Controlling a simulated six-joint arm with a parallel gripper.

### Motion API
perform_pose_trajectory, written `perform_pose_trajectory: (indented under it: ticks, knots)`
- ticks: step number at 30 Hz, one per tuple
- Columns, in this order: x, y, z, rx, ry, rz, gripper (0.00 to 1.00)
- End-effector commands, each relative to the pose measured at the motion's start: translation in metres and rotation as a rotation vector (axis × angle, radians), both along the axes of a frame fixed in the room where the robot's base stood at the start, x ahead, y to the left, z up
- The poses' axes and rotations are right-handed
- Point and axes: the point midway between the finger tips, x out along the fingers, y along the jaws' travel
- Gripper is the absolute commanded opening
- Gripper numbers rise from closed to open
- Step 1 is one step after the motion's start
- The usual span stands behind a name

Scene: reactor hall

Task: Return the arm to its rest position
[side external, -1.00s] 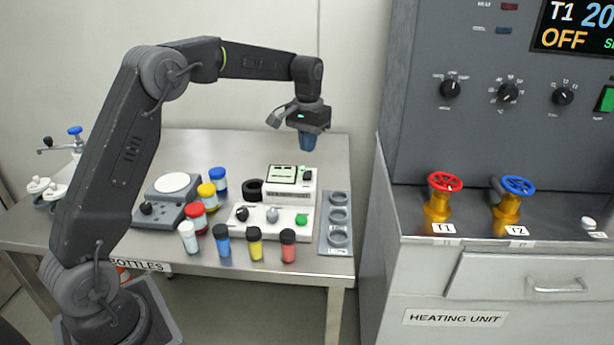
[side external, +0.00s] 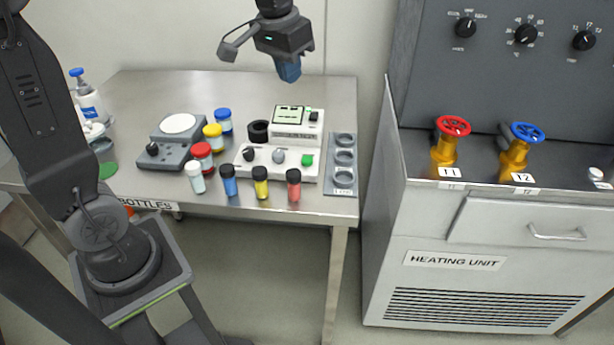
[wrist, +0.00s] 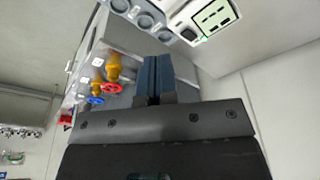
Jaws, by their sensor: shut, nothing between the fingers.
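My gripper (side external: 288,70) hangs in the air above the back of the steel table (side external: 130,90), higher than the small instrument with a green screen (side external: 290,116). Its blue fingers point down and are closed together with nothing between them. In the wrist view the two blue fingers (wrist: 155,78) lie side by side and empty. My arm's upper links run out of the top of the side view, so its full posture is hidden.
Several capped bottles (side external: 228,180) stand around a balance (side external: 178,130) and the instrument. A ring holder (side external: 344,158) lies at the table's right edge. The heating unit (side external: 480,240), with red (side external: 453,126) and blue (side external: 527,132) valve wheels, stands to the right. Air around my gripper looks clear.

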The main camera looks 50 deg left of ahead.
Motion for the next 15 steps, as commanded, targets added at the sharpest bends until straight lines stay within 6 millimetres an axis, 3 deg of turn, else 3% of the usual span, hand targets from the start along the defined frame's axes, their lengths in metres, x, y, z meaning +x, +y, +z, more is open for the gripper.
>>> perform_pose_trajectory:
  ticks: [3, 9, 15]
  knots:
    - [-0.047, -0.019, 0.007, 0.009, -0.068, -0.036, 0.00]
    - [-0.119, -0.041, -0.005, 0.018, -0.172, -0.092, 0.00]
    - [-0.167, -0.053, -0.028, 0.020, -0.247, -0.131, 0.00]
